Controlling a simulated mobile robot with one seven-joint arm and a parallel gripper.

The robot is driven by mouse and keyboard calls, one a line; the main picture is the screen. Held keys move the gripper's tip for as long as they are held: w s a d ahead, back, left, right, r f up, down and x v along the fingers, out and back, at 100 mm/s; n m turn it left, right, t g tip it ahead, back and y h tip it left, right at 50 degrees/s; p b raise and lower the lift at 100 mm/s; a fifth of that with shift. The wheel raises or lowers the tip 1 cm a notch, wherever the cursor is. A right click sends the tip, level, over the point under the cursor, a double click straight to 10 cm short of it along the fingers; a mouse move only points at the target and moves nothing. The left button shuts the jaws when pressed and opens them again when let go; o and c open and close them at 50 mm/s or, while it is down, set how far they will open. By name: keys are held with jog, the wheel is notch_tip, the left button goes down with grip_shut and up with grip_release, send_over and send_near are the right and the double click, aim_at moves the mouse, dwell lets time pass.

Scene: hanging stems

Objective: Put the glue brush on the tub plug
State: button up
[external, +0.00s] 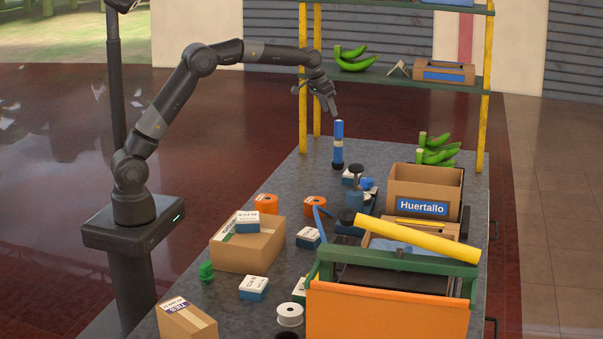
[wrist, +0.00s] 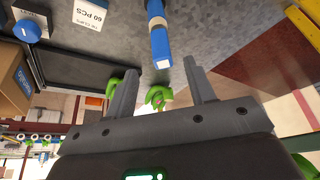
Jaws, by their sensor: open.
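A slim blue upright piece with a pale band and dark foot, which looks like the glue brush (external: 338,143), stands on the grey bench. In the wrist view the brush (wrist: 160,42) shows its blue shaft and pale end close to the gap between my fingers. My gripper (external: 332,106) is open and empty, pointing down just above the brush's top; its two fingers (wrist: 160,66) are spread in the wrist view. A dark round-topped piece (external: 356,171) stands right of the brush, and another (external: 347,216) nearer the camera. I cannot tell which is the tub plug.
A Huertallo carton (external: 422,208), green bananas (external: 436,157) and a yellow roll (external: 418,239) crowd the right. Orange spools (external: 266,204), an open carton (external: 247,244) and small boxes lie in front. Yellow shelf posts (external: 303,80) rise behind. The bench left of the brush is clear.

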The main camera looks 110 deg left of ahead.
jog(key=s+d+r+m, duration=0.1)
jog(key=s+d+r, duration=0.2)
jog(key=d, duration=0.8)
jog(key=s+d+r+m+t+h, duration=0.1)
jog(key=s+d+r+m, duration=0.2)
jog(key=d, duration=0.8)
jog(key=s+d+r, duration=0.2)
jog(key=d+r, duration=0.2)
jog(key=d, duration=0.6)
jog(key=s+d+f+m+h, duration=0.1)
jog(key=s+d+f, duration=0.3)
jog(key=s+d, duration=0.5)
jog(key=s+d+f+m+t+h, duration=0.1)
jog(key=s+d+f+m, duration=0.3)
jog(key=s+d, duration=0.5)
jog(key=s, duration=0.3)
jog(key=shift+s+d+f, duration=0.3)
jog(key=shift+s+d, duration=0.05)
jog(key=shift+s, duration=0.05)
jog(key=shift+o, duration=0.3)
